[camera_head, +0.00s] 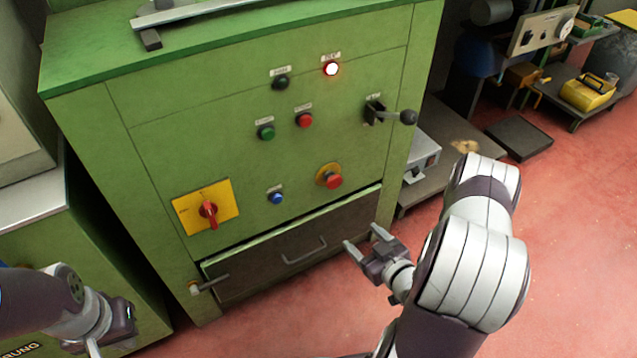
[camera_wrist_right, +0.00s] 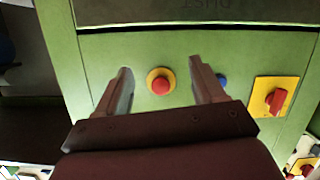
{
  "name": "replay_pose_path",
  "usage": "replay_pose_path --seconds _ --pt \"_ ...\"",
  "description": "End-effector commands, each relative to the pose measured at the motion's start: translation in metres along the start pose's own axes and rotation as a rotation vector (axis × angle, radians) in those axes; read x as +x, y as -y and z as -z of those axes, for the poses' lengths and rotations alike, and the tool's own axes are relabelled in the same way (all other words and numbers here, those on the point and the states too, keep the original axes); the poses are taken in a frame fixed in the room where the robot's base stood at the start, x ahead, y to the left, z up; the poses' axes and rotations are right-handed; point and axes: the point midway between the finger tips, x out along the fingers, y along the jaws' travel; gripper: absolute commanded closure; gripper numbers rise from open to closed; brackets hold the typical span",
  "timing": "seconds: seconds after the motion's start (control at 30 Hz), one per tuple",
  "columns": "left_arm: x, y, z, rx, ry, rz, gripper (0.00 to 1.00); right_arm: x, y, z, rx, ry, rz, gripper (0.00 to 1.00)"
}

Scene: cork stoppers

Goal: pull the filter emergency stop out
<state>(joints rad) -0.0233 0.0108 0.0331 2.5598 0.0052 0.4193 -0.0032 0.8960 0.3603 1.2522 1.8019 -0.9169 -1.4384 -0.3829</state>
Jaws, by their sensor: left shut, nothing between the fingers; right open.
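The emergency stop, a red mushroom button (camera_head: 333,181) on a round yellow plate, sits on the green cabinet front at the lower right of its controls. In the right wrist view the red button (camera_wrist_right: 160,86) shows between the two fingers, some way beyond them. My right gripper (camera_head: 362,240) is open and empty, below and to the right of the button, apart from the cabinet. It also shows in the right wrist view (camera_wrist_right: 160,84). My left gripper (camera_head: 95,345) is low at the left edge, shut and empty, its fingertips partly cut off by the frame.
A blue button (camera_head: 276,198) and a red rotary switch on a yellow plate (camera_head: 207,207) lie left of the stop. A lever with a black knob (camera_head: 408,117) sticks out above right. A dark drawer (camera_head: 295,255) with a handle is below. A lamp (camera_head: 331,68) glows.

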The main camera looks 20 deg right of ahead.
Motion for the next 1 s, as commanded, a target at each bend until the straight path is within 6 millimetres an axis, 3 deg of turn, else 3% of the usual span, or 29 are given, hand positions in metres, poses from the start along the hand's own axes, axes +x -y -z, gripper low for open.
replay_pose_path --seconds 0.03,0.1,0.2,0.33,0.5,0.7,1.0 --pt "-0.004 0.000 0.001 0.000 -0.001 0.000 1.00 -0.001 -0.003 0.021 -0.031 -0.093 -0.006 0.31" --pt "-0.004 0.000 0.001 0.000 -0.001 0.000 1.00 -0.003 -0.007 0.046 -0.070 -0.212 -0.022 0.31" --pt "-0.002 0.000 0.000 0.000 0.000 0.000 1.00 -0.004 -0.011 0.061 -0.096 -0.288 -0.045 0.31" --pt "0.009 0.000 -0.001 0.000 0.000 0.000 1.00 0.016 -0.010 0.065 -0.110 -0.296 -0.046 0.31" --pt "0.029 0.000 -0.004 0.000 0.001 0.000 1.00 0.060 -0.012 0.076 -0.112 -0.296 -0.047 0.31" --pt "0.044 0.000 -0.005 0.000 0.001 0.000 1.00 0.098 -0.014 0.089 -0.107 -0.293 -0.050 0.31" --pt "0.049 0.000 -0.006 0.000 0.000 0.000 1.00 0.115 -0.016 0.098 -0.104 -0.290 -0.052 0.31"
